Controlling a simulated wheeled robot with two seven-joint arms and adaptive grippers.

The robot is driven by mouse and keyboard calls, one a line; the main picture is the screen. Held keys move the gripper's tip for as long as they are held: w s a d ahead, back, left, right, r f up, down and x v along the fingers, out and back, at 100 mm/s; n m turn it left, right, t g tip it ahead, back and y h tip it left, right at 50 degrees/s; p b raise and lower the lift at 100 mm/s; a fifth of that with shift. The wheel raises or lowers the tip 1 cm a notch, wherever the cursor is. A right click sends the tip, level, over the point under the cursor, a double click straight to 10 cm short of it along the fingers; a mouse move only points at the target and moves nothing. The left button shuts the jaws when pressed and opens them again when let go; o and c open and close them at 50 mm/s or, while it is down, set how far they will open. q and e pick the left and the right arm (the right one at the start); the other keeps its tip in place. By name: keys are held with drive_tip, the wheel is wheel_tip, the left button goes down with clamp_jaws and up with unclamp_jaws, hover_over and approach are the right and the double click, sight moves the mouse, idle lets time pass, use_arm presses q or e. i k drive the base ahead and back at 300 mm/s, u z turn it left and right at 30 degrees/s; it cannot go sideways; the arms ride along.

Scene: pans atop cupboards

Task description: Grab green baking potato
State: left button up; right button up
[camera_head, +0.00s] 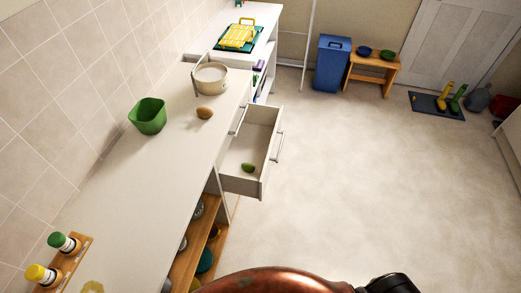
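A small green potato-like object (248,168) lies inside the open drawer (240,186), near its front end. It is small in the picture, so I cannot be sure it is the baking potato. A brown potato (205,113) lies on the white counter (150,190), beside a green container. Neither of my grippers can be made out in the head view, and nothing touches the green object or the brown potato.
A green container (148,116) and a pale pot (211,78) stand on the counter. Spice jars (63,242) sit at lower left. A copper-coloured rounded surface and a black part fill the bottom edge. A blue bin (332,64) and wooden stool stand behind.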

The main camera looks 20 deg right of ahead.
sight(249, 168)
drive_tip(key=k, duration=0.75)
drive_tip(key=z, duration=0.7)
drive_tip(key=i, duration=0.5)
